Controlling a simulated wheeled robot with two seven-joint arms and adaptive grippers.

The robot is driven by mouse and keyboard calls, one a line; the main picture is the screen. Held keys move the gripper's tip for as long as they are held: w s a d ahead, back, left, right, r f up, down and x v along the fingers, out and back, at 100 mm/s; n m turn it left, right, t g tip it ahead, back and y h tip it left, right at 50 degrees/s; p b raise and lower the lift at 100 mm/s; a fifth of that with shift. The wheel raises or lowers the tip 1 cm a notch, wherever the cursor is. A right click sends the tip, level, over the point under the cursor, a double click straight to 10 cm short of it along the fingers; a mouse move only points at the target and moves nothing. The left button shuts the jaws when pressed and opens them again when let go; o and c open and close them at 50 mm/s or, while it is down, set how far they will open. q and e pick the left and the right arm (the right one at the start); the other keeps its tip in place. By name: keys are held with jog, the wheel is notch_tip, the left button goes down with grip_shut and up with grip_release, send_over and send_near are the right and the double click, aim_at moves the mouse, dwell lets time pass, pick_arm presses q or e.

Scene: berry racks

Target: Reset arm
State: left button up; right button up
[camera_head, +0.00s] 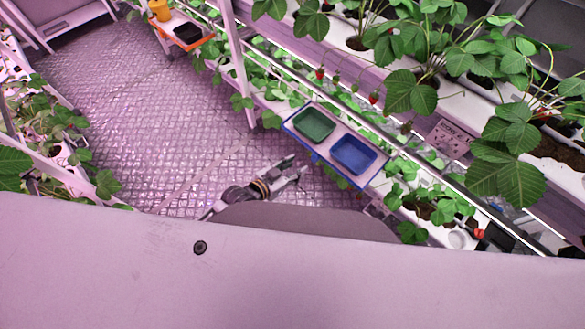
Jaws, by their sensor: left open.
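My left gripper (289,174) is low in the middle of the head view, over the patterned floor. Its fingers are apart and I see nothing between them. It is to the left of and below a tray (333,134) that holds a green container (314,123) and a blue container (353,154). The gripper is apart from the tray in the picture. Part of my left arm is hidden behind my own body, which fills the bottom of the view. My right gripper is not in view.
A plant rack (300,47) with strawberry plants and red berries (320,73) runs along the right. More plants (45,122) line the left. An orange-edged tray (182,31) stands at the top. The floor (145,100) between is clear.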

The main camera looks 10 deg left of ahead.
pick_arm(q)
jog(key=shift+s+a+r, duration=0.1)
jog(key=shift+s+a, duration=0.05)
jog(key=shift+s, duration=0.05)
jog(key=shift+w+n, duration=0.1)
jog(key=shift+n, duration=0.3)
dwell(0.5)
